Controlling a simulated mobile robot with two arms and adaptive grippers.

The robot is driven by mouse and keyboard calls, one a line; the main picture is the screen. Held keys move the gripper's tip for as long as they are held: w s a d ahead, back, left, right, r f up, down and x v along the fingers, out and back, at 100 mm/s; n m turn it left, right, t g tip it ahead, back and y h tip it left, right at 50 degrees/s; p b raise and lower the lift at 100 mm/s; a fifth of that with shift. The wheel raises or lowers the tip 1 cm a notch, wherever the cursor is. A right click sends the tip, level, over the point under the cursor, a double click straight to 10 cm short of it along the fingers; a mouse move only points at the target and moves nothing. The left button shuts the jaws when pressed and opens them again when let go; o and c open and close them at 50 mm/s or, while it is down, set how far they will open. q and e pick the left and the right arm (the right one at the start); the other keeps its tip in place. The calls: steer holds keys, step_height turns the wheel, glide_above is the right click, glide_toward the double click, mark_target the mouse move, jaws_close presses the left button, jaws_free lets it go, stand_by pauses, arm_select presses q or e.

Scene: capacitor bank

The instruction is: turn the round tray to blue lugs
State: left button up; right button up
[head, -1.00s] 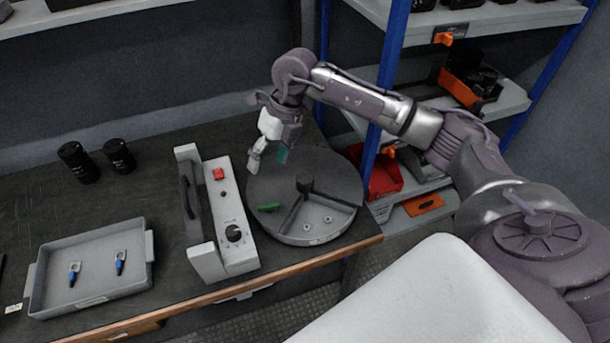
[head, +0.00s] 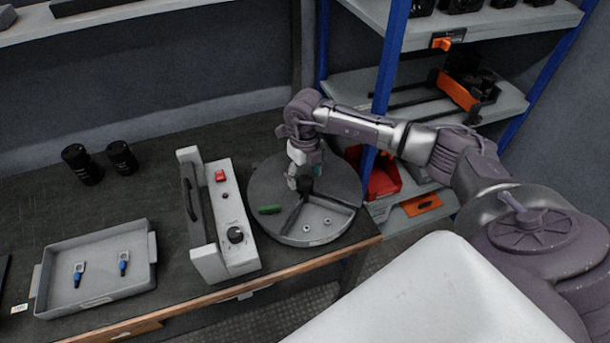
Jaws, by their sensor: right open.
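The round grey tray (head: 345,183) lies on the dark bench, right of a grey box with a knob. It has a dark centre hub, raised dividers, a green piece (head: 270,209) at its left and small ring-shaped parts (head: 314,227) in its front compartment. My right gripper (head: 301,186) is open, pointing down over the tray's middle close to the hub; whether it touches the hub I cannot tell. Two blue lugs (head: 77,274) (head: 123,263) lie in the grey rectangular tray (head: 100,302) at the left. My left gripper is not in view.
The grey box (head: 222,262) with a red switch, black knob and handle stands close to the round tray's left side. Two black cylinders (head: 121,157) stand at the back left. A shelf with blue posts (head: 388,75) and a red bin (head: 384,182) are at the right.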

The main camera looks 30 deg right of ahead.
steer(key=shift+f, duration=0.65)
jaws_close()
